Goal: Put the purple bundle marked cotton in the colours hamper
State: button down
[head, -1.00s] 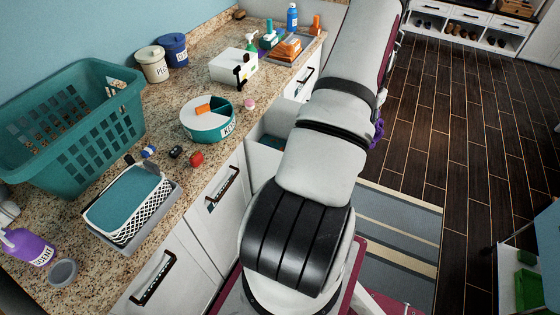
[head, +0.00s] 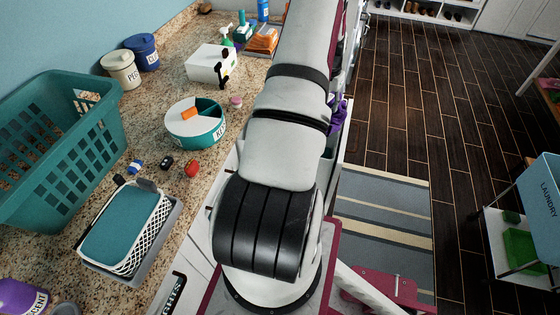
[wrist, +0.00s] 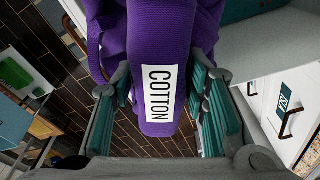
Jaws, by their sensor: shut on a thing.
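The purple bundle (wrist: 172,35) fills the top middle of the wrist view, with a white label reading COTTON. My gripper (wrist: 160,90) is shut on it, with a teal-padded finger on each side. In the head view only a small purple part of the bundle (head: 338,116) shows past my arm, above the floor beside the counter. My gripper is hidden behind the arm there. No hamper marked colours can be made out. A cabinet front (head: 172,296) at bottom left has a partly hidden label ending in GHTS.
A blue bin marked LAUNDRY (head: 545,200) stands at the right on a white stand, with a green box (head: 522,250) below. The counter holds a teal basket (head: 60,150), a round divided tub (head: 195,130) and a white-lattice basket (head: 125,228). Dark floor and a striped rug (head: 385,225) are clear.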

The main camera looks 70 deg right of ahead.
jog(key=w+f+b, duration=1.5)
jog(key=f+b, duration=0.4)
jog(key=f, duration=0.1)
jog(key=shift+w+f+b, duration=0.2)
jog(key=shift+f+b, duration=0.15)
jog(key=shift+f, duration=4.7)
jog(key=shift+f, duration=0.15)
jog(key=c, duration=1.2)
grip_release()
jog(key=shift+o, duration=1.3)
